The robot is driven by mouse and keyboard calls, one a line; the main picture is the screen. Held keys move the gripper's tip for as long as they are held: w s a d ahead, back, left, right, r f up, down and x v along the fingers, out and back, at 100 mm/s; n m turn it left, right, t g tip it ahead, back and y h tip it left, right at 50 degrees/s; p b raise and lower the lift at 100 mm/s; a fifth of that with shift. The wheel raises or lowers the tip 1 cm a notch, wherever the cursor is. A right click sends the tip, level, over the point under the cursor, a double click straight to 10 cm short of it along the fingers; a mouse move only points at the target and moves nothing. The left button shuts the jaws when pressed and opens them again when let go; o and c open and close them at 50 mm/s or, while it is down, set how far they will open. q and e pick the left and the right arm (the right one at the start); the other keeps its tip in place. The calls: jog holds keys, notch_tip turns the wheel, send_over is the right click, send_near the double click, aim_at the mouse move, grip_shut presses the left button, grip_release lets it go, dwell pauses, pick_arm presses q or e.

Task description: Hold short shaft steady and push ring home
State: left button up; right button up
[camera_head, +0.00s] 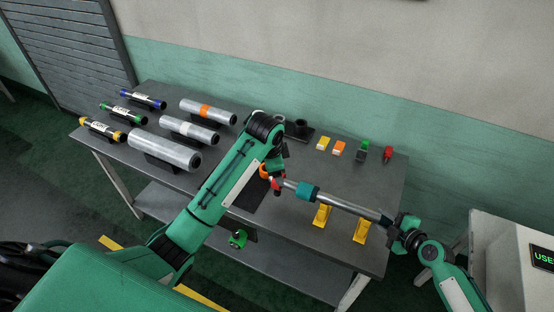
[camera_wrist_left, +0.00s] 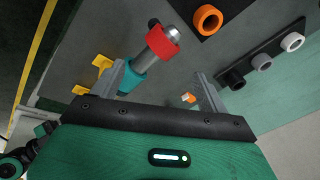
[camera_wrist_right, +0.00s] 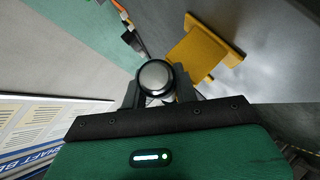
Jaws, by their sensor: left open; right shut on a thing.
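The short shaft (camera_head: 345,205) is a grey metal rod with a teal collar (camera_head: 308,191) around it. My right gripper (camera_head: 400,231) is shut on its right end; the round end face (camera_wrist_right: 153,77) shows between the fingers in the right wrist view. A red ring (camera_wrist_left: 163,43) sits around the other end, with the bare metal tip (camera_wrist_left: 173,33) showing past it. A stretch of bare shaft lies between ring and teal collar (camera_wrist_left: 130,78). My left gripper (camera_wrist_left: 160,84) is open, its fingers near that end; in the head view its arm partly hides this area.
Two yellow stands (camera_head: 321,216) (camera_head: 361,231) are below the shaft; contact is unclear. An orange ring (camera_wrist_left: 207,18) lies on a dark mat. A black rack (camera_wrist_left: 262,60) holds rings. Large rollers (camera_head: 165,151) and labelled shafts (camera_head: 103,129) occupy the table's left. A white cabinet (camera_head: 505,255) stands right.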

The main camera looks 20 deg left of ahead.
aim_at(295, 184)
pick_arm(q)
jog(key=m, duration=0.2)
jog(key=w+m+g, duration=0.1)
jog(key=m, duration=0.1)
jog(key=r+m, duration=0.1)
jog(key=m, duration=0.2)
jog(key=shift+w+a+g, duration=0.15)
jog(key=shift+a+g, duration=0.1)
jog(key=shift+g, duration=0.05)
jog(key=f, duration=0.4)
jog(key=w+f, duration=0.1)
jog(key=f, duration=0.6)
jog(key=shift+w+f, duration=0.3)
jog(key=shift+w, duration=0.1)
jog(key=shift+c, duration=0.5)
jog(key=shift+d, duration=0.1)
jog(key=c, duration=1.2)
jog(key=shift+o, duration=0.2)
jog(key=shift+d, duration=0.1)
jog(key=shift+s+d, duration=0.2)
jog(key=shift+d, duration=2.45)
jog(key=shift+d, duration=0.1)
